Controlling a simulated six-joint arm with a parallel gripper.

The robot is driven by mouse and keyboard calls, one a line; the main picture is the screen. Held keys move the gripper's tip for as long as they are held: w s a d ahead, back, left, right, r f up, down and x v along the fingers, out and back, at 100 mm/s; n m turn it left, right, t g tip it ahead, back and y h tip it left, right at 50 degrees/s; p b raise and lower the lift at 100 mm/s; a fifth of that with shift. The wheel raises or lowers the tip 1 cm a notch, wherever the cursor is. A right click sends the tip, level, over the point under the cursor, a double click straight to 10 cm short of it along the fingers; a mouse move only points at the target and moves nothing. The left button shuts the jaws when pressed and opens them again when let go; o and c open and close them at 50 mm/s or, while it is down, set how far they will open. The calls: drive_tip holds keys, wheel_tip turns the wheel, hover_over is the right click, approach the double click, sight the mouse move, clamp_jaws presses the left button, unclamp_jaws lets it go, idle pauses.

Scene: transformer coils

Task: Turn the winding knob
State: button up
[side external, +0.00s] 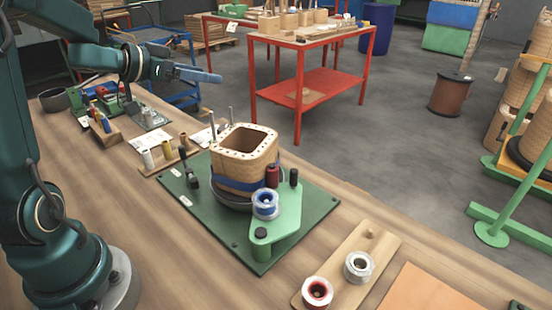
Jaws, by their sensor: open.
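My gripper (207,75) is in the upper left, raised above the table's far end. Its fingers point right and hold nothing. The winding fixture stands on a green base plate (215,236) in the middle of the table, well apart from my gripper. It carries a square tan coil (243,150) with a blue band low on its side. Several dark knob-like parts show: a low black knob (261,232) on the green arm, a black post (293,177) at its right end, and a black handle (192,180) left of the coil. I cannot tell which is the winding knob.
A blue-and-white tape roll (265,203) and a dark red spool (272,176) sit beside the coil. A wooden board (343,268) with a red roll and a silver roll lies front right. Small bobbins stand in a wooden rack (171,162) at left. A red bench (310,85) stands behind.

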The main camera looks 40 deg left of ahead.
sight(221, 130)
wheel_tip(221, 130, down, 14)
drive_tip(key=shift+r, duration=0.15)
drive_tip(key=shift+x, duration=2.6)
